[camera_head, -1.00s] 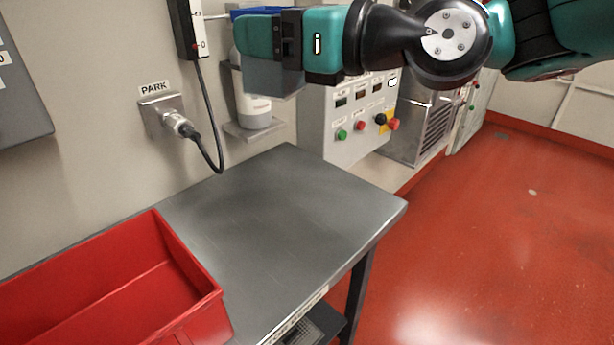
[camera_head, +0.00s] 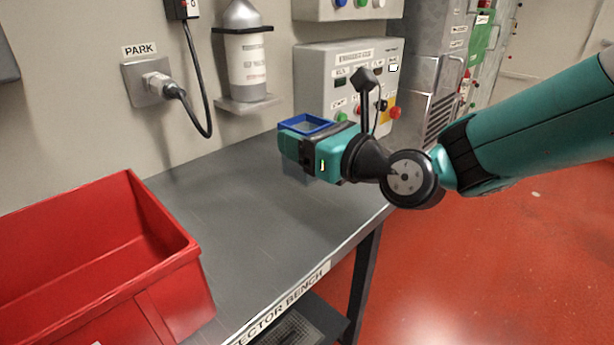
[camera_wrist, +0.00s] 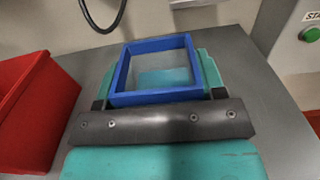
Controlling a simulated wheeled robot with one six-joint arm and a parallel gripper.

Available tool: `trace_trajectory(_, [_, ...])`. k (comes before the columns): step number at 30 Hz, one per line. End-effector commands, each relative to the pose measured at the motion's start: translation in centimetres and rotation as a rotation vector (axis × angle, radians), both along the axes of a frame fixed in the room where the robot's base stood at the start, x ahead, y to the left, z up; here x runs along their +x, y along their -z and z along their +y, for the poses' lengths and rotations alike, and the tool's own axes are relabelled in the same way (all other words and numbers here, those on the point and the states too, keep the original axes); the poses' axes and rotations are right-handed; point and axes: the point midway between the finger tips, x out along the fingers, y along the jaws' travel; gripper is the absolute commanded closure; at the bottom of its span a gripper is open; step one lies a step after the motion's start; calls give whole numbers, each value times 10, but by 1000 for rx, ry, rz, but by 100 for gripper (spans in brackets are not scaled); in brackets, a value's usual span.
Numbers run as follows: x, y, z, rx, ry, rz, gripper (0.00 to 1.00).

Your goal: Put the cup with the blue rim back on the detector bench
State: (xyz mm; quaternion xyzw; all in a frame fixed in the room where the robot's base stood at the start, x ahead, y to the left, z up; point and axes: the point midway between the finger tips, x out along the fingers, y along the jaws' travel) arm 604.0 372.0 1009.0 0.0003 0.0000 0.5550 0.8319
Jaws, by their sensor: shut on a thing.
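The cup with the blue rim (camera_head: 306,124) is square and see-through, and it is held upright in my gripper (camera_head: 292,138). Its blue rim (camera_wrist: 154,98) fills the middle of the wrist view, with a teal finger on each side of it. My gripper is shut on the cup over the right part of the detector bench (camera_head: 235,215), a grey metal top with a label on its front edge. The cup's lower part shows faintly below the gripper. I cannot tell whether its base touches the bench.
A red bin (camera_head: 165,275) stands on the left of the bench. A gas bottle (camera_head: 246,62) sits on a wall bracket behind. A plugged cable (camera_head: 203,125) hangs at the wall. A control box (camera_head: 335,75) stands behind the gripper. The bench between bin and gripper is clear.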

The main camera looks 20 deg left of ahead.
Motion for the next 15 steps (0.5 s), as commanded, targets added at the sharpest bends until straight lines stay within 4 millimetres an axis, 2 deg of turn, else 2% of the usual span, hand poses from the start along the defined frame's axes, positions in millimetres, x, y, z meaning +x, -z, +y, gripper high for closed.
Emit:
trace_trajectory(1, [0, 9, 0, -1, 0, 1, 63])
trace_trajectory(7, [0, 23, 0, -1, 0, 0, 63])
trace_trajectory(12, [0, 50, 0, -1, 0, 4, 63])
trace_trajectory(15, [0, 59, 0, -1, 0, 1, 63])
